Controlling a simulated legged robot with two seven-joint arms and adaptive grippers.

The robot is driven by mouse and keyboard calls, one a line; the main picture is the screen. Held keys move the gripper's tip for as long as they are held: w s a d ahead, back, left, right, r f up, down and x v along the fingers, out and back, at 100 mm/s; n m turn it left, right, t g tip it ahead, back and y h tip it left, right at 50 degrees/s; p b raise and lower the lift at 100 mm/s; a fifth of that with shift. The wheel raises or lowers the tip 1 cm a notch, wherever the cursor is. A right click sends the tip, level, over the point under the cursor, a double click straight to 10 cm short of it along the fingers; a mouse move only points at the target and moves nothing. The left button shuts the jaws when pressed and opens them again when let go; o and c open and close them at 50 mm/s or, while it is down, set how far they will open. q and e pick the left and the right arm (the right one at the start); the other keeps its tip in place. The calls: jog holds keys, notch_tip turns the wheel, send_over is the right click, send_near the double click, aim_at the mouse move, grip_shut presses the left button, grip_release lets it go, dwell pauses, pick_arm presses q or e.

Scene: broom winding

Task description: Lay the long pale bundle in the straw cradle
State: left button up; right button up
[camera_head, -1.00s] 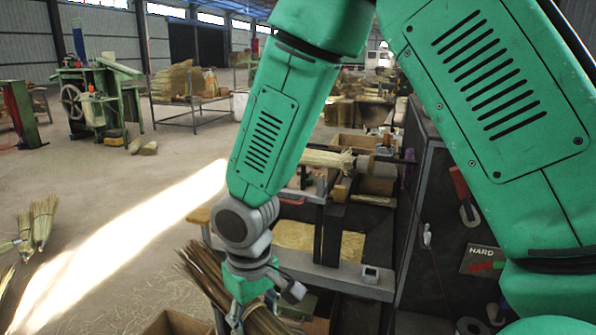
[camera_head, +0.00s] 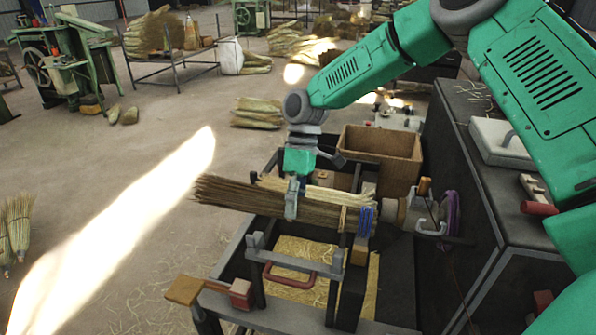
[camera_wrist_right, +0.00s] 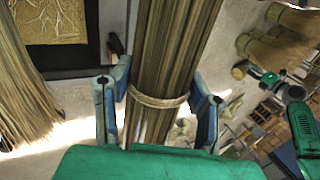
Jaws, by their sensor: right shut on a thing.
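My right gripper (camera_head: 291,212) is shut on a long straw bundle (camera_head: 235,193), near its middle. The bundle lies nearly level over the metal frame, its loose end to the left. In the right wrist view the fingers (camera_wrist_right: 160,108) sit either side of the bundle (camera_wrist_right: 168,45), by a twine tie. A paler bundle (camera_head: 325,193) lies just behind it, by the winding machine. A fork-like rest on the frame (camera_head: 256,247) stands below; I cannot tell whether the bundle touches it. A green jointed part, possibly my left gripper (camera_wrist_right: 263,76), shows small in the wrist view.
A straw-lined tray (camera_head: 292,262) lies inside the frame. A cardboard box (camera_head: 385,150) stands behind, and the winding machine (camera_head: 425,215) is at the right. A dark cabinet (camera_head: 470,165) flanks it.

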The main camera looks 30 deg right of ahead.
notch_tip(320, 180, down, 9)
jog(key=d+b, duration=0.1)
jog(key=b, duration=0.5)
jog(key=shift+w+f+b, duration=0.15)
jog(key=shift+w+b, duration=0.15)
jog(key=shift+b, duration=0.05)
dwell(0.3)
jog(key=o, duration=1.4)
jog(key=v, duration=1.2)
jog(key=shift+w+f, duration=0.1)
jog(key=shift+w, duration=0.05)
